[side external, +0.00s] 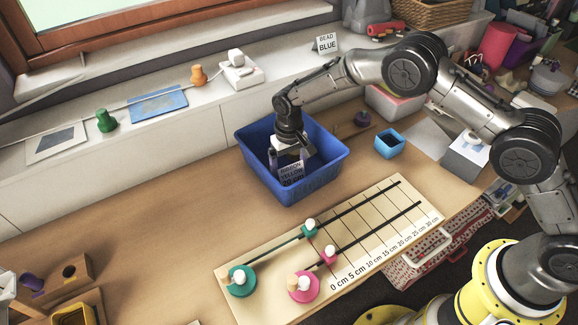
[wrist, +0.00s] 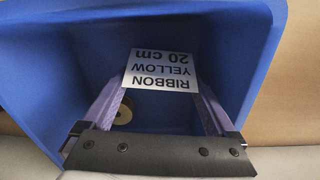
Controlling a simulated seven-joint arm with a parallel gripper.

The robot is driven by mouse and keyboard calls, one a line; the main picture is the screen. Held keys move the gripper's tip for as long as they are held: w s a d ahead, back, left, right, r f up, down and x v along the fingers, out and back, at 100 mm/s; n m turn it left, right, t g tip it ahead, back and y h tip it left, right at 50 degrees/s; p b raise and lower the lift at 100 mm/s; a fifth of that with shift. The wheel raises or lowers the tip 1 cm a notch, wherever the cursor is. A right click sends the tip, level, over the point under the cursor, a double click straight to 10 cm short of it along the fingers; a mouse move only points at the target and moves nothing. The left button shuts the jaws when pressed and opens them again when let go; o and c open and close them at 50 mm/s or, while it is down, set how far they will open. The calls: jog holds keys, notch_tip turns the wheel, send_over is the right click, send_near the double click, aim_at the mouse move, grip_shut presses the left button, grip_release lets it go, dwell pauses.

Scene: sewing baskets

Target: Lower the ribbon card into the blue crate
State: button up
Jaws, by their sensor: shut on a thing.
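The ribbon card (side external: 291,172) is a small white card with dark print; in the wrist view the card (wrist: 160,73) reads RIBBON YELLOW 20 cm, upside down. My gripper (side external: 287,160) points down into the blue crate (side external: 322,181) with the card between its purple fingers. In the wrist view my gripper (wrist: 160,88) holds the card by its lower edge, inside the crate walls (wrist: 250,50). I cannot tell whether the card touches the crate floor.
A tan round piece (wrist: 123,114) shows in the crate beside a finger. A measuring board (side external: 345,232) with pegs lies in front of the crate. A small blue box (side external: 389,144) stands to its right. A wooden block (side external: 50,275) is at the lower left. Bare table lies left of the crate.

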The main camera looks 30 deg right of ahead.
jog(key=shift+f, duration=1.25)
dwell(0.8)
jog(key=o, duration=0.9)
jog(key=shift+o, duration=0.2)
jog(key=shift+r, duration=0.1)
